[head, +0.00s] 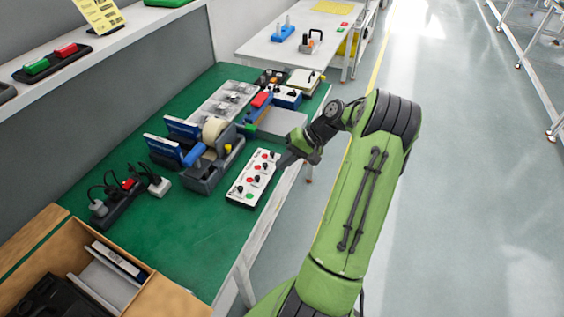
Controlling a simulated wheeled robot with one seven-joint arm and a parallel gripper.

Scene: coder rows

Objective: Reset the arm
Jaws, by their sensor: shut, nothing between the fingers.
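My green arm (365,190) rises from the bottom of the head view and bends over to the left at its top. My gripper (284,161) is small and dark in this view. It is shut and empty, at the right edge of the green-topped bench, beside the upper right end of a white control panel (254,177) with red, green and black controls. I cannot tell whether it touches the panel.
The green bench top (190,230) holds a tape dispenser (213,140), a power strip (125,197) with plugs and several small boxes. A cardboard box (150,295) stands front left. A shelf (110,40) runs above. The floor at right (460,200) is clear.

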